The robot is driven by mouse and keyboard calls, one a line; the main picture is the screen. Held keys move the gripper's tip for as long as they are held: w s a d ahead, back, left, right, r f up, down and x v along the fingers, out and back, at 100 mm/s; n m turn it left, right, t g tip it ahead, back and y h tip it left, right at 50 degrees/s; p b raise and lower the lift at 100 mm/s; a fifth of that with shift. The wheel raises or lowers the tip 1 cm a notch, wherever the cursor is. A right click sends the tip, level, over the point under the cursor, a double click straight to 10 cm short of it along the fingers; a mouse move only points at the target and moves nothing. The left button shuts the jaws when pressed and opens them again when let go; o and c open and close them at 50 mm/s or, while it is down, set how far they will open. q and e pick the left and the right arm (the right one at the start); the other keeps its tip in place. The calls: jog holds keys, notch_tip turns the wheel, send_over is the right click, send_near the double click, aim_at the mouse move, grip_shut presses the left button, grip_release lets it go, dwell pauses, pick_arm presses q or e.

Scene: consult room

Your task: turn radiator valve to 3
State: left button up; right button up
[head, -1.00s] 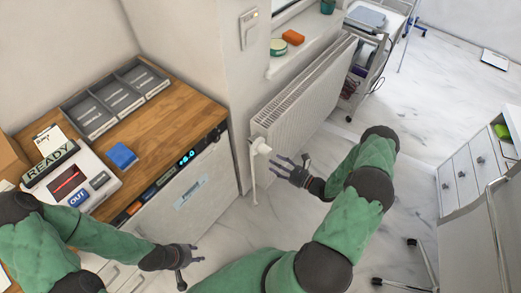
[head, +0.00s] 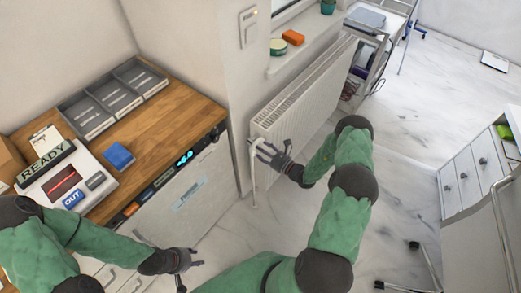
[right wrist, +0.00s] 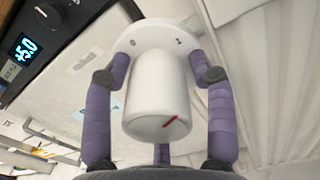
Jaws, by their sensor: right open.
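The white radiator (head: 305,95) is on the wall under the window sill. Its valve knob (right wrist: 158,100) fills the middle of the right wrist view, a white cylinder with a red mark on its end face. A white collar (right wrist: 150,38) behind it carries small dark characters; I cannot read the setting for sure. My right gripper (head: 262,147) is at the valve in the head view and hides most of it. Its purple-grey fingers stand on both sides of the knob, open, with gaps visible. My left gripper (head: 183,262) hangs low before the wooden-topped counter, away from the valve; its jaw state is unclear.
A wooden counter (head: 150,125) stands left of the radiator with grey trays (head: 115,97), a blue block (head: 118,156) and a READY/OUT device (head: 65,180). A vertical pipe (head: 253,185) runs below the valve. Open floor lies right of the radiator.

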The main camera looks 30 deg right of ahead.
jog(key=c, duration=0.9)
jog(key=shift+a+f+m, duration=0.1)
jog(key=shift+m, duration=0.3)
